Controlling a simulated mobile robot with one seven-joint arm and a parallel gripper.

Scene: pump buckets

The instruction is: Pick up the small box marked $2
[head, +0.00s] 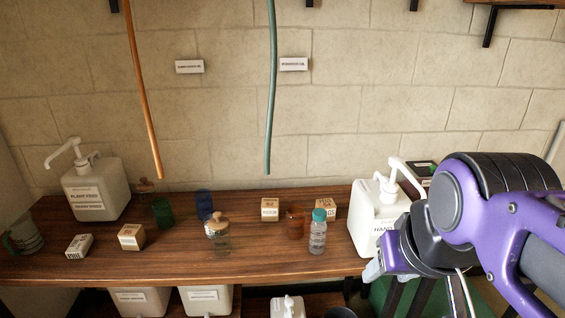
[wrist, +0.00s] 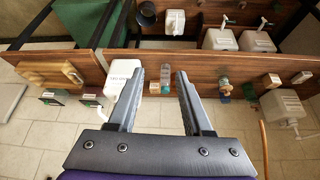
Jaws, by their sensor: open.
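A small tan box with a white label (head: 270,209) stands upright near the back of the wooden counter. Its short two-line mark may read $2, but is too small to be sure. A similar box (head: 328,208) stands to its right, partly hidden by a clear bottle with a teal cap (head: 317,238). A third tan box (head: 131,238) sits at the left. My gripper (wrist: 160,71) is open and empty; the bottle (wrist: 166,88) and a small tan box (wrist: 154,88) show between its fingers in the wrist view. In the head view, my arm is at the right, by the white pump container.
White pump containers stand at the counter's left (head: 95,190) and right (head: 373,222). A corked jar (head: 220,242), brown glass (head: 295,223), blue glass (head: 204,204), green glass (head: 162,212) and white carton (head: 79,246) occupy the counter. Two hoses (head: 271,90) hang above. The front middle is clear.

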